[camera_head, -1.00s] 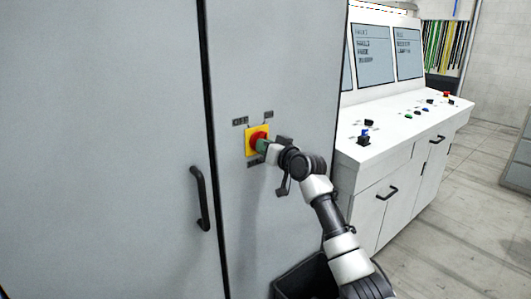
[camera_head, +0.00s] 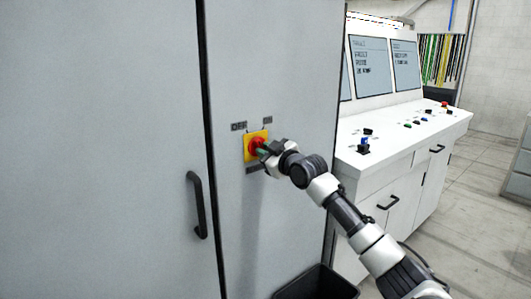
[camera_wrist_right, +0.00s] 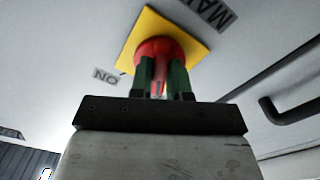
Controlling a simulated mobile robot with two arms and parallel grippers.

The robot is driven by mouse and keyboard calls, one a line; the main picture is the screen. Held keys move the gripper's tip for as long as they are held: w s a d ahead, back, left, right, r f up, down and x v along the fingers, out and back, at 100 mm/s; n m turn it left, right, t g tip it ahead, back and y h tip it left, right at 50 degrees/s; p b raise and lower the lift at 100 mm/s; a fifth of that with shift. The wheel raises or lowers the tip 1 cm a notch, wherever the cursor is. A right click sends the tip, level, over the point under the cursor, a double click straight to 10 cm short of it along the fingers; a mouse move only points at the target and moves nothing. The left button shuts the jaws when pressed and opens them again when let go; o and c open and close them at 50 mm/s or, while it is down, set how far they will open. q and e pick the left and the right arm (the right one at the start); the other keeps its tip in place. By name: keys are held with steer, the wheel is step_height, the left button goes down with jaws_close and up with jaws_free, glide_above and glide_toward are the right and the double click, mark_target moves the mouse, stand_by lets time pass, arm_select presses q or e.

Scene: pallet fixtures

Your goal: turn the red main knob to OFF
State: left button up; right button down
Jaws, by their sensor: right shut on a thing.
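The red main knob (camera_head: 256,143) sits on a yellow square plate (camera_head: 250,154) on the grey cabinet door. Small labels surround the plate; the one at its upper left reads OFF (camera_head: 238,126). My right gripper (camera_head: 264,151) is at the knob, its green fingers on either side of the handle. In the right wrist view the red knob (camera_wrist_right: 160,49) shows between the two green fingers (camera_wrist_right: 162,77), with the ON label (camera_wrist_right: 106,75) to the left and a MAIN label (camera_wrist_right: 207,12) above right. The fingers partly hide the knob's handle. My left gripper is not in view.
A black door handle (camera_head: 197,205) is on the cabinet door to the left. A white control desk (camera_head: 400,130) with screens and buttons stands to the right. A dark bin (camera_head: 316,284) stands on the floor below my right arm.

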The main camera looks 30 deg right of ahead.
steer(key=shift+n, duration=0.4)
steer(key=c, duration=1.1)
jaws_free()
steer(key=shift+s+d+b, duration=0.2)
steer(key=shift+s+b, duration=0.7)
steer(key=shift+s, duration=1.8)
steer(key=shift+s+d+b, duration=0.2)
steer(key=shift+s+b, duration=0.65)
steer(key=shift+s, duration=1.85)
steer(key=shift+f, duration=0.1)
